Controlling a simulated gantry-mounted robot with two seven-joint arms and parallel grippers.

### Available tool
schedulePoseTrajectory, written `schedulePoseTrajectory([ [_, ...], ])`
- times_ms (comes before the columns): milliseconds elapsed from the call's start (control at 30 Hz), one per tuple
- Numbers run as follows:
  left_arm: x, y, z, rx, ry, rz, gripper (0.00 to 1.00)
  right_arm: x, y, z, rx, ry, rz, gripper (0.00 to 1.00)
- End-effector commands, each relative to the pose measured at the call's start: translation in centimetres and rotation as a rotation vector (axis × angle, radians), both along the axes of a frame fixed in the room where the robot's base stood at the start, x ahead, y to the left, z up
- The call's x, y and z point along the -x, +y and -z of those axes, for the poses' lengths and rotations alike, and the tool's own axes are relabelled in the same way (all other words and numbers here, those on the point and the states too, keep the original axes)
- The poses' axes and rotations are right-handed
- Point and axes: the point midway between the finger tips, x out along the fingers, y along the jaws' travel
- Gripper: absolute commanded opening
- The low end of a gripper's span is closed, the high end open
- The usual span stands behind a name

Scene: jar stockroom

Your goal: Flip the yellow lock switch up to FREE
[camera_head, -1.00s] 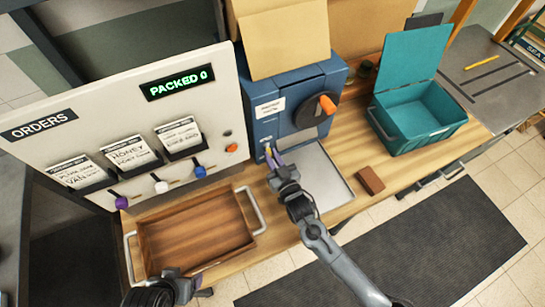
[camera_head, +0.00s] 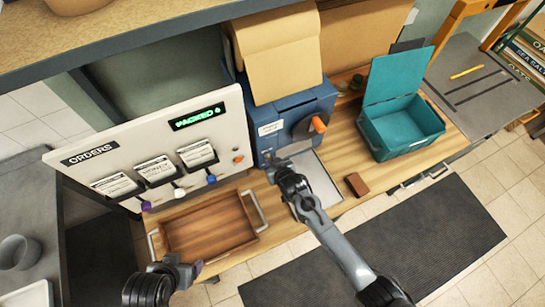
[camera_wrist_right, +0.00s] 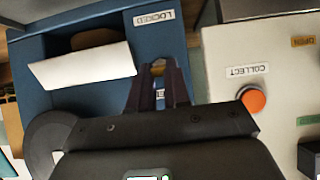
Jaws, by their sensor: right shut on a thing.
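The blue machine (camera_head: 285,108) has a dark round dial with an orange handle. My right gripper (camera_head: 272,163) is at the lower left of its front. In the right wrist view my right gripper (camera_wrist_right: 159,88) is shut on the yellow lock switch (camera_wrist_right: 158,66), of which only a small tip shows between the fingertips. A label reading LOCKED (camera_wrist_right: 153,18) is on the panel near the fingertips. Another label behind the fingers is mostly hidden. My left gripper (camera_head: 190,272) is at the lower left, in front of the wooden tray; its jaws are not clear.
The orders panel (camera_head: 105,172) with cards and coloured switches stands left of the machine. A wooden tray (camera_head: 210,257) with metal handles lies below it. A teal open box (camera_head: 402,128) and a brown block (camera_head: 356,184) are on the counter at right. A shelf crosses the top.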

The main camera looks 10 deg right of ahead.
Motion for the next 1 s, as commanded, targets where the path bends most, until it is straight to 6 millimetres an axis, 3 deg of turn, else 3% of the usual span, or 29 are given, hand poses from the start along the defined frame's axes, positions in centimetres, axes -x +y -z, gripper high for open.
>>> schedulePoseTrajectory([
  [100,-0.01,-0.12,-1.15,0.005,0.001,-0.004,0.76,-0.28,0.18,-0.75,0.021,0.073,0.0,0.0],
  [400,0.0,-0.2,-1.54,0.008,0.001,-0.006,0.76,-0.55,0.23,-0.88,0.057,0.191,0.0,0.0],
  [967,0.03,0.12,-1.52,-0.006,0.002,0.003,0.76,-0.55,0.18,-0.79,0.067,0.219,0.0,0.0],
  [1000,0.03,0.11,-1.52,-0.006,0.002,0.003,0.76,-0.55,0.17,-0.79,0.067,0.218,0.0,0.23],
])
